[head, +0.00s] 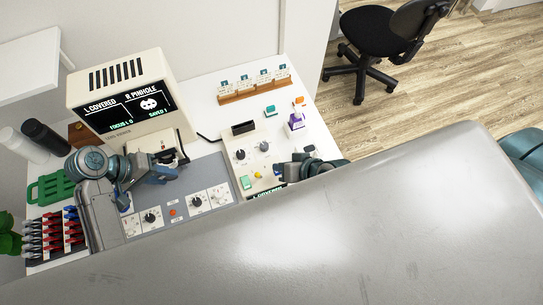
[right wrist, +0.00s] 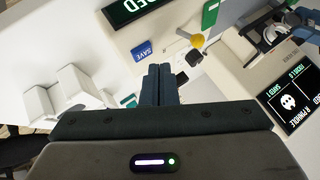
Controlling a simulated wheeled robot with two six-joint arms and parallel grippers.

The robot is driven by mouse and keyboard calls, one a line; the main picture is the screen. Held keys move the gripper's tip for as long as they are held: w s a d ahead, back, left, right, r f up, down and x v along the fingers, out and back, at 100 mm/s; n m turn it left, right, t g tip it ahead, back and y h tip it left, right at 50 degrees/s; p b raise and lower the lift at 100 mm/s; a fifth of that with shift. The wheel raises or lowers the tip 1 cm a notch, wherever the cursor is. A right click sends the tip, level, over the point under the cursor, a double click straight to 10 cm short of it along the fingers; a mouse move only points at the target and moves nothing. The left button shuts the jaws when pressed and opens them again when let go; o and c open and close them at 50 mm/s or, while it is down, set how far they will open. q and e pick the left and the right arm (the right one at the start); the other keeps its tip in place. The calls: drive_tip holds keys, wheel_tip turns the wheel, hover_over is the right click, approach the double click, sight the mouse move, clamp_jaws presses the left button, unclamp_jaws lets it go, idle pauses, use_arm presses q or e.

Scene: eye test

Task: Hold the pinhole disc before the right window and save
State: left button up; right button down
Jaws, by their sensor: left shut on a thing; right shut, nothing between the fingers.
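The white instrument (head: 124,72) stands at the left. Its dark screen (head: 125,110) reads L COVERED, R PINHOLE, FOCUS L 0 and SAVED 1, with a skull-like picture. My left gripper (head: 174,168) is shut at the instrument's front, on a small dark thing (head: 181,151) that looks like the pinhole disc; its hole is too small to see. My right gripper (right wrist: 160,82) is shut and empty, close to the blue SAVE button (right wrist: 142,50) in the right wrist view. I cannot tell whether it touches the button. In the head view the right gripper (head: 281,172) is at the control box (head: 233,163).
The control box has dark knobs, a yellow knob (head: 258,175) and a green block (head: 246,182).

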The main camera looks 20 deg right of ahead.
drive_tip(key=shift+r, duration=2.45)
drive_tip(key=v, duration=0.7)
drive_tip(key=shift+s+r, duration=0.15)
use_arm(q)
drive_tip(key=shift+r, duration=0.1)
use_arm(e)
drive_tip(key=shift+r, duration=0.1)
